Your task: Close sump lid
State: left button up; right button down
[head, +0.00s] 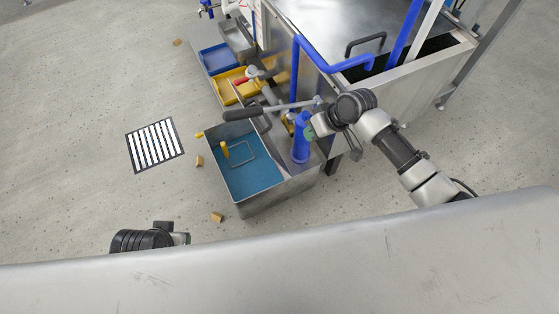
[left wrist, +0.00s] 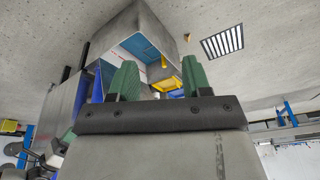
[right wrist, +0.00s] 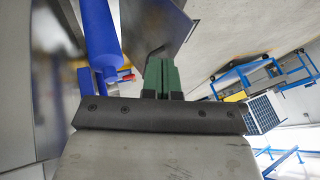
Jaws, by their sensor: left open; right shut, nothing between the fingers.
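The sump lid (head: 318,22) looks like the large grey steel plate with a black handle (head: 366,41) on the steel tank (head: 432,72) at the upper right of the head view. A dark gap (head: 432,50) shows in the tank's top beside the plate; I cannot tell the lid's exact tilt. My right gripper (head: 311,129) is shut and empty, beside the blue upright cylinder (head: 300,146) and below the tank's near side. Its closed green fingers show in the right wrist view (right wrist: 161,76). My left gripper (head: 187,239) is low at the left, open and empty, as the left wrist view (left wrist: 158,80) shows.
A blue pipe (head: 345,67) bends across the tank's near edge. A steel bin with a blue floor (head: 240,178) stands in front, with a black-gripped lever (head: 245,114) above it. Yellow (head: 224,88) and blue (head: 218,60) trays lie behind. The floor around a striped grate (head: 155,145) is mostly clear.

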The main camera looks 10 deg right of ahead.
jog(key=b, duration=0.3)
send_near(273, 157)
notch_tip(273, 157, down, 3)
jog(key=w+d, duration=0.2)
jog(key=a+f, duration=0.1)
jog(key=a, duration=0.1)
jog(key=a+f+b, duration=0.1)
jog(key=a, duration=0.1)
jog(key=shift+f, duration=0.35)
jog(key=shift+s+a+f, duration=0.15)
jog(key=shift+s+a, duration=0.05)
jog(key=shift+a, duration=0.2)
pick_arm(q)
jog(key=w+r+t, duration=0.1)
jog(key=w+d+r+t, duration=0.1)
jog(key=w+r+t+h, duration=0.1)
jog(key=w+t, duration=0.1)
jog(key=shift+d+r, duration=0.25)
jog(key=shift+d, duration=0.05)
